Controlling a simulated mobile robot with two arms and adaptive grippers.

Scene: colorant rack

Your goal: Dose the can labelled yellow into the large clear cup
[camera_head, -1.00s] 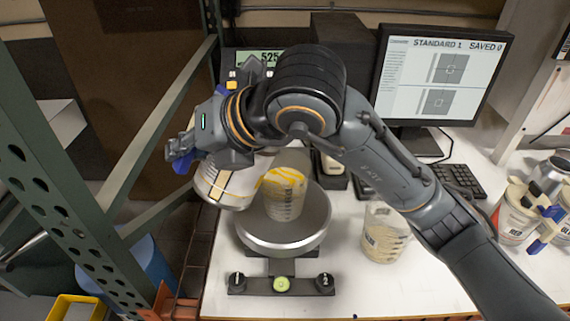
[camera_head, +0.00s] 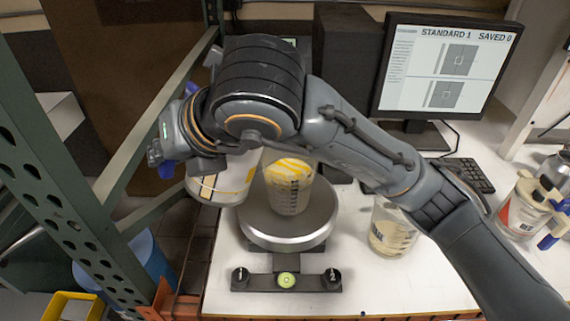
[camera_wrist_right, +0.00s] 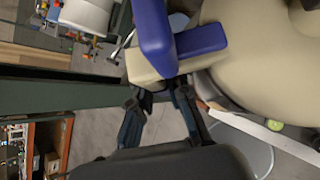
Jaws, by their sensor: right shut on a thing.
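My right gripper (camera_head: 165,148) is shut on the blue-and-beige handle clamp (camera_wrist_right: 165,45) of a can. The can (camera_head: 222,188) is pale with yellow streaks on its side and hangs just left of the clear cup. My wrist hides its top, and I cannot read its label or tell its exact tilt. The clear cup (camera_head: 289,192) stands upright on the round scale pan (camera_head: 262,232) and shows yellow in its upper part. In the right wrist view, a large beige rounded surface (camera_wrist_right: 265,60) lies beside the clamp. My left gripper is out of view.
Another clear cup (camera_head: 391,232) stands on the white table, right of the scale. A can with blue handles (camera_head: 522,212) stands farther right. The monitor (camera_head: 447,75) and keyboard (camera_head: 468,173) are behind. A green metal upright (camera_head: 55,190) rises at the left.

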